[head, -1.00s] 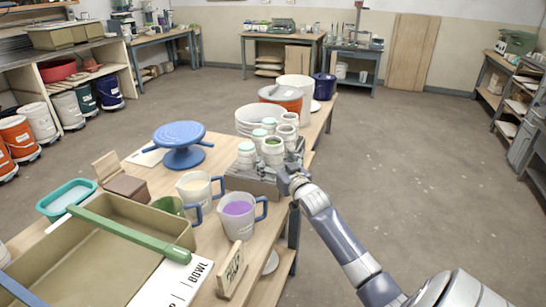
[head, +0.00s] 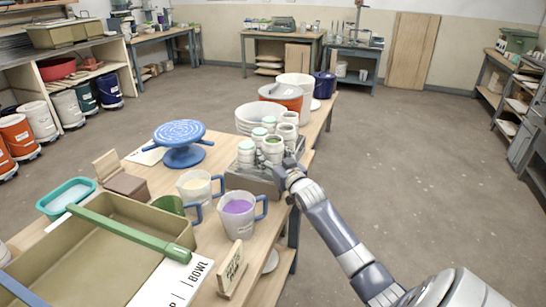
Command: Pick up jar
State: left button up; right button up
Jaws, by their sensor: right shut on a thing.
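Several small white jars stand in a cluster on a grey box-like stand (head: 250,180) on the wooden table. The fingertips are small and partly hidden. My left gripper is not in view.
A white bowl (head: 260,117), orange bucket (head: 283,97) and white bucket (head: 297,85) stand behind the jars. A blue turntable (head: 181,143), two jugs (head: 238,216) (head: 197,186) and an olive tray (head: 95,250) are nearer. Floor on the right is clear.

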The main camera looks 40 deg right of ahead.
aim_at(273, 147)
jog(key=shift+r, duration=0.35)
jog(key=shift+r, duration=1.5)
jog(key=shift+s, duration=0.1)
jog(key=d+v, duration=0.1)
jog(key=v, duration=1.4)
jog(key=shift+s+d+r+b, duration=0.15)
jog(key=shift+s+r+b, duration=0.25)
jog(key=shift+s, duration=0.1)
jog(key=shift+s, duration=0.1)
